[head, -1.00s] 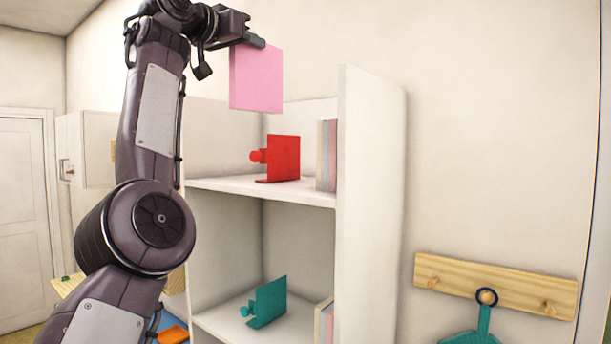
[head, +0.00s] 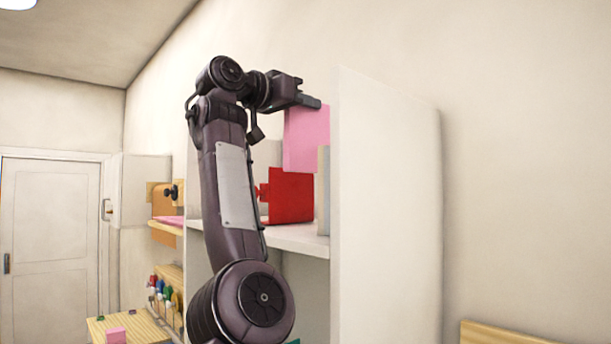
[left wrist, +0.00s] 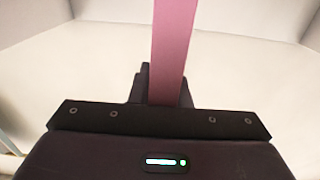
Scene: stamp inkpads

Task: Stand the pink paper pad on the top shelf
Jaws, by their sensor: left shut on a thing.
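My left gripper (head: 312,102) is shut on the pink paper pad (head: 306,135) at its upper edge. The pad hangs upright, high inside the shelf unit, with its lower edge above the top shelf (head: 302,241). A red bookend (head: 292,196) stands on that shelf below it. The right part of the pad is hidden by the unit's side panel and a pale book (head: 324,185). In the left wrist view the pad (left wrist: 173,45) shows edge-on between the fingers (left wrist: 166,88). My right gripper is not in view.
The tall white side panel (head: 388,210) stands close to the right of the pad. My left arm hides much of the unit's left half. A small wooden table (head: 125,327) and a wall rack with coloured-handled items (head: 163,292) are at the lower left.

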